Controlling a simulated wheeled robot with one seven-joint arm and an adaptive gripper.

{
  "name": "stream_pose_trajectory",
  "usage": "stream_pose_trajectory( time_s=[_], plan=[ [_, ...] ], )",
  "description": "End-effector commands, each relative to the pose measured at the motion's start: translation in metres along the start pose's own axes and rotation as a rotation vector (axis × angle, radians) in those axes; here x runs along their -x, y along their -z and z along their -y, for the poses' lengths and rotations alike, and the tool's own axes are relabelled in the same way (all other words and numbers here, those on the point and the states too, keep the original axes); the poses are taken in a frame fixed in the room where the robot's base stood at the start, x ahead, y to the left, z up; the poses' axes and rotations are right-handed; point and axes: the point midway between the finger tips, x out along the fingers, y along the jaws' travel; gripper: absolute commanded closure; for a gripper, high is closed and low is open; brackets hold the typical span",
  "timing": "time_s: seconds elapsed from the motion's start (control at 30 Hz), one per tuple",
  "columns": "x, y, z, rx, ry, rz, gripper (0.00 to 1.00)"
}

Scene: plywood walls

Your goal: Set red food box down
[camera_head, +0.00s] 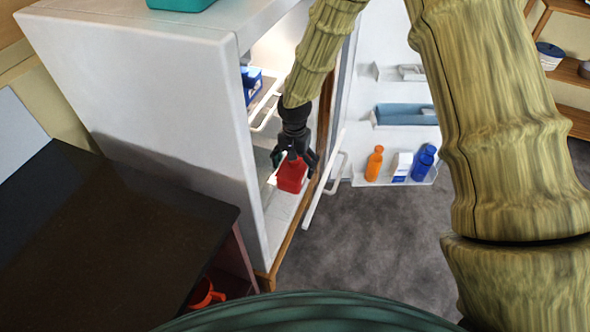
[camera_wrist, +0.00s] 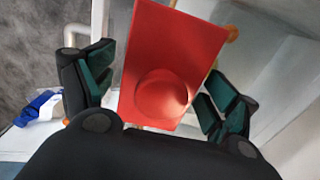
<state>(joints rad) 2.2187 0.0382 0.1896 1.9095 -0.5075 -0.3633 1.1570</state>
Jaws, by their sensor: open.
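The red food box (camera_head: 291,175) stands inside the open fridge (camera_head: 160,120), near the front of its lower compartment, beside the wooden front edge. In the wrist view the red box (camera_wrist: 170,55) fills the middle, with a round red cap or knob on the face towards the camera. My gripper (camera_head: 293,158) is over the box from above. In the wrist view its two green-padded fingers (camera_wrist: 155,90) are spread on either side of the box, with gaps visible. The underside of the box is hidden, so its contact with the fridge floor cannot be seen directly.
The fridge door (camera_head: 375,85) stands open at the right, with an orange bottle (camera_head: 374,163), a white carton (camera_head: 402,166) and a blue bottle (camera_head: 424,163) on its shelf. A white rack (camera_head: 264,105) sits above the box. A dark counter (camera_head: 100,240) is at the left.

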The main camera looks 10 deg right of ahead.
Motion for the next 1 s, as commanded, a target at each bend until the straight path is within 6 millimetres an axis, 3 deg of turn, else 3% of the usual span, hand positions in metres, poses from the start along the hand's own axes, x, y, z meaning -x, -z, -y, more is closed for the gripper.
stream_pose_trajectory(
  time_s=[0.5,0.7,1.0],
  plan=[
    [0.075,0.001,0.0,-0.001,0.002,-0.002,0.13],
    [0.089,0.001,0.0,-0.001,0.001,-0.001,0.13],
    [0.093,0.0,0.0,0.0,0.0,0.0,0.13]
  ],
)
